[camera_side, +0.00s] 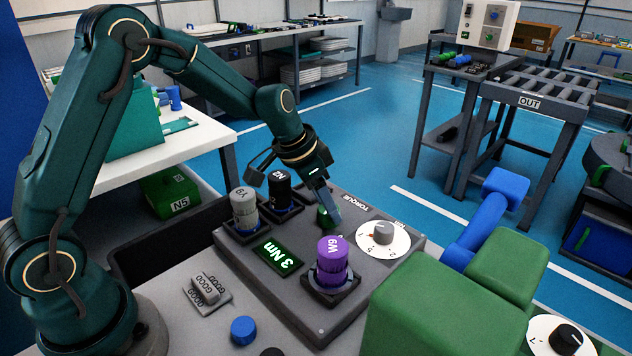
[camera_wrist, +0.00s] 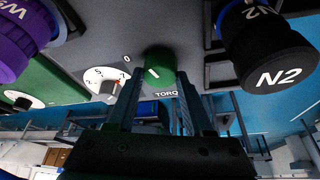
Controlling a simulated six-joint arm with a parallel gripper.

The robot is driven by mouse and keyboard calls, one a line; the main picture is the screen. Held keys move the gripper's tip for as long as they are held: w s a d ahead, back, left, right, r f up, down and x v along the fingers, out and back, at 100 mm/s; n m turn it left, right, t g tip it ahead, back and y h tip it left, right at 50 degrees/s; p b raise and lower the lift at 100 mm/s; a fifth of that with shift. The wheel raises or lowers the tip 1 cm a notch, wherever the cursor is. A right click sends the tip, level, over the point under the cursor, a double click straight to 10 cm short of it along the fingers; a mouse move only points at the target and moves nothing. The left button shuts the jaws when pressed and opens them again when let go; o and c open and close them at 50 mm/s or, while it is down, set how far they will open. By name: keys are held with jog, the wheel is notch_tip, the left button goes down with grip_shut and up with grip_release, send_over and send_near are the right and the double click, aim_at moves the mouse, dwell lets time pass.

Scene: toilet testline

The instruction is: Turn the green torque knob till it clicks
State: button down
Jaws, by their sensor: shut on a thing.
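The green torque knob (camera_side: 324,215) sits on the grey torque panel (camera_side: 418,243), beside the printed word TORQUE. My gripper (camera_side: 330,208) reaches down to it from above and is shut on it, hiding part of it in the side view. In the wrist view the green knob (camera_wrist: 158,73) shows between the two fingers of my gripper (camera_wrist: 160,85), with a white pointer line on its face. A lit green display (camera_side: 276,257) on the panel reads 3 Nm.
A grey knob on a white dial (camera_side: 383,236) sits right of the green knob. Around it stand a purple W9 cylinder (camera_side: 332,255), a black N2 cylinder (camera_side: 280,188) and a grey cylinder (camera_side: 244,207) in holders.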

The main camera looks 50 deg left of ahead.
jog(key=shift+m, duration=0.4)
jog(key=shift+c, duration=1.4)
grip_release()
jog(key=shift+r, duration=0.1)
jog(key=shift+v, duration=2.5)
jog(key=shift+a, duration=0.1)
